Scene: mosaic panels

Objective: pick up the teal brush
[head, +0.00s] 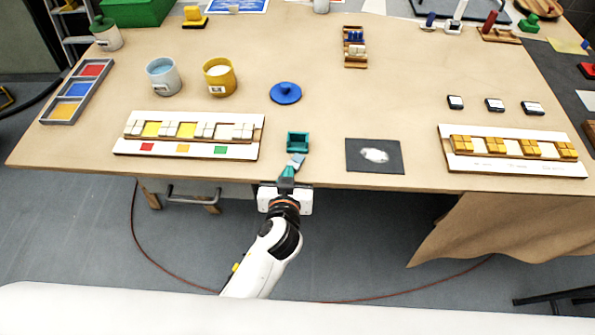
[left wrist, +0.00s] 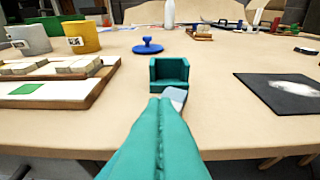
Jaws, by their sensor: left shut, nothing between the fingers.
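A small grey piece (head: 297,158) shows just beyond my left fingertips, at the near table edge. It also shows in the left wrist view (left wrist: 177,96), and it looks like the head of the teal brush. Any teal handle is hidden by, or cannot be told from, my teal fingers. My left gripper (head: 289,171) is shut and empty, its tips right at the grey piece; whether they touch I cannot tell. The closed fingers (left wrist: 168,101) fill the lower middle of the left wrist view. A teal open-fronted box (head: 298,136) stands just behind the grey piece. My right gripper is not in view.
A dark panel with a white patch (head: 373,155) lies to the right. A white-framed tile board (head: 190,135) lies to the left. A blue knobbed disc (head: 285,93) and a yellow cup (head: 219,77) stand farther back. The middle of the table (head: 400,90) is clear.

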